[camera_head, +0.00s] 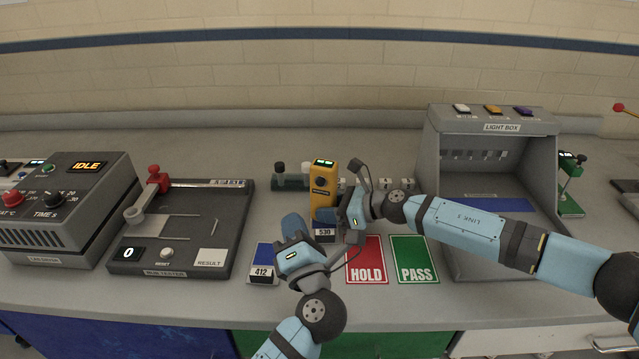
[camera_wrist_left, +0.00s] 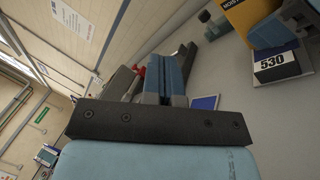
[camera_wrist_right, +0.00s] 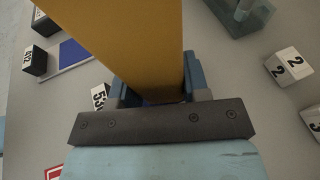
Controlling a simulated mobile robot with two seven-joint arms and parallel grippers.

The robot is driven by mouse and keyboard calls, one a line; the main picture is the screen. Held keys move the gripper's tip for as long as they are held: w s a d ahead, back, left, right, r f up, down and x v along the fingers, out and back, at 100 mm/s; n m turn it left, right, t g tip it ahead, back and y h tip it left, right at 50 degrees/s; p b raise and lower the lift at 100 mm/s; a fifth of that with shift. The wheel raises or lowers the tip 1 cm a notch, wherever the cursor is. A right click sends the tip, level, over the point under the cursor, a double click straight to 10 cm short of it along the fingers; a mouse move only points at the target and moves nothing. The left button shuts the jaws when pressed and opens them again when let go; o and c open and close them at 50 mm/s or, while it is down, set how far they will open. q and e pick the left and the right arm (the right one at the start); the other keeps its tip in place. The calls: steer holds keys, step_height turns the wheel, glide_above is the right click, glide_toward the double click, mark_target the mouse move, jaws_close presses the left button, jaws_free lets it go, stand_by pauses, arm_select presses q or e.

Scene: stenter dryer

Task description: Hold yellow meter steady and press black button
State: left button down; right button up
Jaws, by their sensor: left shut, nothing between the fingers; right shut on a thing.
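The yellow meter (camera_head: 323,178) stands upright near the middle of the bench, with a lit green display on top and a round black button (camera_head: 320,182) on its front. My right gripper (camera_head: 340,208) is shut on the meter's lower part from the right; the meter also fills the top of the right wrist view (camera_wrist_right: 125,40). My left gripper (camera_head: 294,226) is shut and empty, in front and left of the meter, apart from it. In the left wrist view its fingers (camera_wrist_left: 173,78) are together, and the meter (camera_wrist_left: 248,14) shows at the upper right.
A block marked 530 (camera_head: 325,233) sits in front of the meter, and one marked 412 (camera_head: 262,272) lies near the left gripper. Red HOLD (camera_head: 367,261) and green PASS (camera_head: 414,259) cards lie right. A rub tester (camera_head: 185,235) stands left, a light box (camera_head: 432,170) right.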

mark_target(321, 182)
arm_select(q)
steer(key=shift+s+d+f, duration=0.1)
steer(key=shift+d+f, duration=0.1)
steer(key=shift+w+d+r, duration=0.1)
steer(key=shift+w+d, duration=0.3)
steer(key=shift+w, duration=1)
steer(key=shift+w+d+f, duration=0.1)
steer(key=shift+w+d, duration=0.25)
steer(key=shift+w, duration=1.1)
steer(key=shift+w+d+r, duration=0.1)
steer(key=shift+w+d, duration=0.3)
steer(key=shift+w, duration=1)
steer(key=shift+w+d, duration=0.1)
steer(key=shift+w, duration=0.3)
